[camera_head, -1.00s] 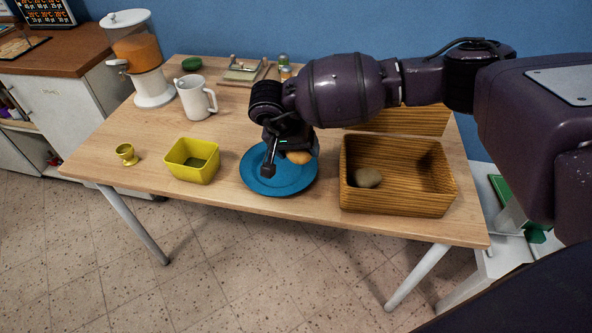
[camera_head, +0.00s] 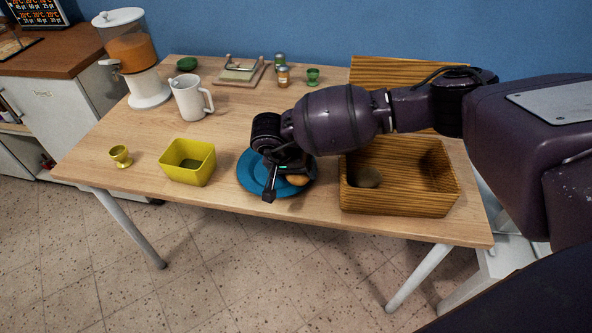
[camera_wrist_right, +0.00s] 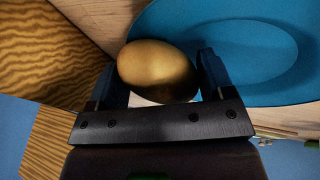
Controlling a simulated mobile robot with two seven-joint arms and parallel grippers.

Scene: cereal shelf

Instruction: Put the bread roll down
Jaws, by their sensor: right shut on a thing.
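The bread roll (camera_head: 297,180) is a small golden-brown oval, low over the right side of the blue plate (camera_head: 256,181). In the right wrist view the bread roll (camera_wrist_right: 157,70) sits between the two fingers of my right gripper (camera_wrist_right: 160,85), which is shut on it. The blue plate (camera_wrist_right: 235,50) lies beyond it there. I cannot tell whether the roll touches the plate. In the head view my right gripper (camera_head: 283,190) hangs over the plate, its fingers partly hiding the roll. My left gripper is not in view.
A wooden box (camera_head: 400,200) with another roll-like thing (camera_head: 364,176) inside stands right of the plate. A yellow bowl (camera_head: 188,162), a yellow egg cup (camera_head: 121,157), a white mug (camera_head: 188,98) and a juice dispenser (camera_head: 135,60) stand to the left. The table's front edge is close.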

